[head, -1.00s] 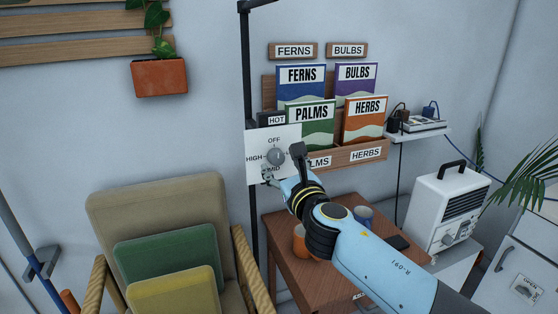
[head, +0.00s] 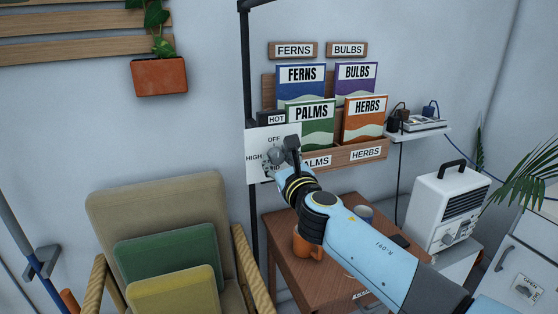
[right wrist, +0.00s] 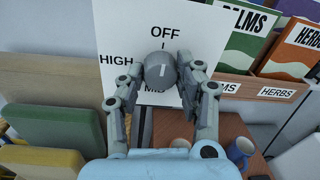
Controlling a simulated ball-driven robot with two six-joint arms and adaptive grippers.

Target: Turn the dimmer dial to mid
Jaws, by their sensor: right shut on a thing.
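The dimmer dial (head: 274,157) is a round grey knob on a white plate (head: 257,141) marked OFF at the top, HIGH at the left and MID at the bottom. In the right wrist view the dial (right wrist: 160,74) has a white mark that looks upright, in line with OFF. My right gripper (head: 281,154) is shut on the dial, with one finger on each side of it in the right wrist view (right wrist: 162,64). The fingers partly hide the dial and the MID label in the head view. My left gripper is not in view.
A wooden rack (head: 345,156) with seed packets is close to the right of the plate. A black post (head: 253,215) runs behind the plate. Below stand a brown table (head: 290,262) with an orange mug (head: 308,246) and a chair (head: 165,190) with cushions.

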